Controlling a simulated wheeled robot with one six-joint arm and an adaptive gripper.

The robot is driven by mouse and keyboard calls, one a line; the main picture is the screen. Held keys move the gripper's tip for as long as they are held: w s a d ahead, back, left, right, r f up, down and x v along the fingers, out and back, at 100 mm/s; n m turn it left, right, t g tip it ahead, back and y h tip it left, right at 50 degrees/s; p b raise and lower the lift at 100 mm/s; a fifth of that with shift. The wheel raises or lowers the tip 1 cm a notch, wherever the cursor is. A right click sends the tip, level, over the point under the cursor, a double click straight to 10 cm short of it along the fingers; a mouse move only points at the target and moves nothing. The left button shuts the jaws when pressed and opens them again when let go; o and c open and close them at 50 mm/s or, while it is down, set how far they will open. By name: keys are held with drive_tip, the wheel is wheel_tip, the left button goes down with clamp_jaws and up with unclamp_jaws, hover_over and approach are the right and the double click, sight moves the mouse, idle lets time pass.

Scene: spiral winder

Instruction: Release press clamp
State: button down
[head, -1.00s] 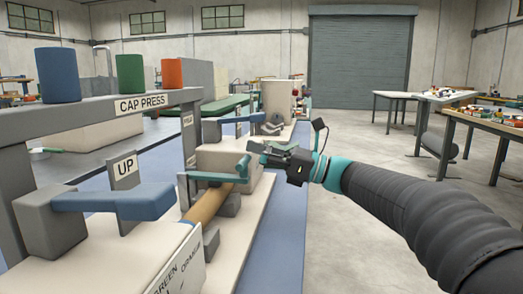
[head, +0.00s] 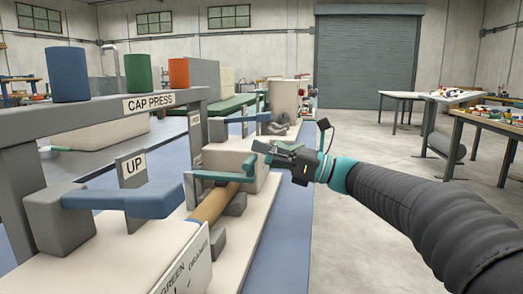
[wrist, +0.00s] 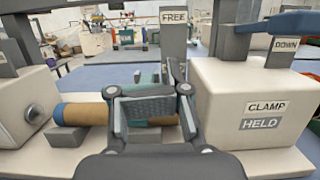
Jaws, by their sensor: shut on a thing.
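The press clamp's teal lever (head: 222,176) lies roughly level above a brown tube (head: 213,204) in the head view. My gripper (head: 262,150) is at the lever's right end and shut on it. In the wrist view my gripper's fingers (wrist: 150,105) hide most of the lever, with only bits of teal showing. The clamp block (wrist: 235,90) stands to the right there, with plates reading CLAMP and HELD. A grey post marked FREE (wrist: 173,17) stands behind the fingers. The tube (wrist: 82,113) passes behind the gripper.
A blue lever (head: 118,203) beside an UP plate (head: 132,168) is at the left. The CAP PRESS beam (head: 110,108) carries blue, green and orange cylinders. Open floor (head: 350,150) and tables (head: 480,120) are at the right.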

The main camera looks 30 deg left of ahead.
drive_tip(key=f+b+v, duration=0.1)
drive_tip(key=v, duration=0.8)
drive_tip(key=shift+d+f, duration=0.2)
drive_tip(key=shift+f, duration=0.2)
drive_tip(key=c, duration=1.8)
unclamp_jaws()
drive_tip(key=shift+c, duration=0.2)
drive_tip(key=shift+s+d+f+b, duration=0.15)
drive_tip(key=shift+s+f+b, duration=0.2)
drive_tip(key=shift+b, duration=0.55)
clamp_jaws()
drive_tip(key=shift+y, duration=0.8)
drive_tip(key=s+d+f+b, duration=0.1)
drive_tip(key=s, duration=0.1)
drive_tip(key=s+d+f+b, duration=0.1)
drive_tip(key=s+f+b, duration=0.1)
drive_tip(key=shift+d+f, duration=0.2)
drive_tip(key=shift+f, duration=0.15)
drive_tip(key=shift+s+d+f+g, duration=0.15)
drive_tip(key=shift+s+d+g, duration=0.05)
drive_tip(key=shift+s+g, duration=0.1)
